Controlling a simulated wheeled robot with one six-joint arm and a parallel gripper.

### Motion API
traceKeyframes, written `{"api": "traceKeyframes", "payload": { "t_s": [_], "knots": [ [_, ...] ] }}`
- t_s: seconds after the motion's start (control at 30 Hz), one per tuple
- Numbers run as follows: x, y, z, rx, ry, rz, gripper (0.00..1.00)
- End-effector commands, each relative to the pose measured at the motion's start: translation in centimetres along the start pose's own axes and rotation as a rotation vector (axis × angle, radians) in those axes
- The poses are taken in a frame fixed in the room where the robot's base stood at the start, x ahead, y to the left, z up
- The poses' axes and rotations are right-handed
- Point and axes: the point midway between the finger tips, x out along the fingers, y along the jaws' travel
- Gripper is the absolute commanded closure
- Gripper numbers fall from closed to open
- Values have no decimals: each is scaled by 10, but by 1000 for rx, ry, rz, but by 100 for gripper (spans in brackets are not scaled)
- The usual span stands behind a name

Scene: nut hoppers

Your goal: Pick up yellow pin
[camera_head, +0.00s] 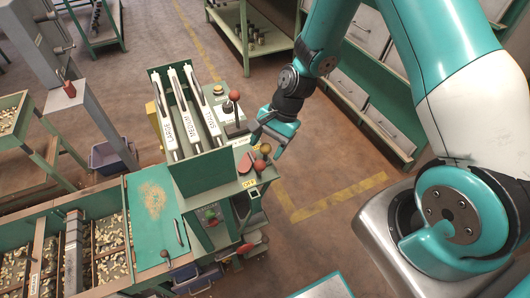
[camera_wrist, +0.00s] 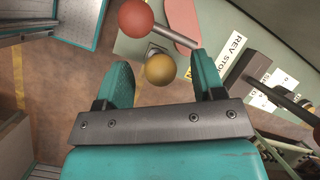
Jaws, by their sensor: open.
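The yellow pin shows as a dull yellow ball (camera_head: 265,148) at the front right of the green hopper stand in the head view. In the wrist view its ball (camera_wrist: 160,69) appears between my two teal fingers, a little nearer the right finger, and hides whatever is below it. My gripper (camera_wrist: 162,63) is open with a gap on both sides of the ball. In the head view my gripper (camera_head: 267,140) is beside and just above the ball. I cannot tell whether the fingertips are level with it.
A red ball on a metal rod (camera_wrist: 136,18) is close beyond the yellow ball. A flat red paddle (camera_head: 246,163) is beside it. A red-topped lever (camera_head: 235,96) stands behind, near the labelled hopper tubes (camera_head: 190,110). The floor to the right (camera_head: 320,175) is clear.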

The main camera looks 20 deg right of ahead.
Motion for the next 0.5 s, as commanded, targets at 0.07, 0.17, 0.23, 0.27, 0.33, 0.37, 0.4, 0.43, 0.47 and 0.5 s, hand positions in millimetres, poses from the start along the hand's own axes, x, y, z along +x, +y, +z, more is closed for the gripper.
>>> {"api": "traceKeyframes", "payload": {
  "t_s": [0.07, 0.17, 0.23, 0.27, 0.33, 0.37, 0.4, 0.43, 0.47, 0.5],
  "knots": [
    [9, 0, 0, 0, -1, 1, 37],
    [15, 0, 0, -1, 1, 0, 37],
    [16, 0, 0, -1, 2, -1, 37],
    [16, 0, 0, -1, 2, -1, 37],
    [15, 0, -1, -1, 2, -1, 37],
    [15, 0, -1, -1, 2, -1, 37],
    [15, 0, -1, -1, 2, -1, 44],
    [15, 0, -1, -1, 2, -1, 51],
    [15, 0, -1, -1, 2, -1, 58],
    [15, 0, -1, -1, 2, -1, 67]
  ]
}}
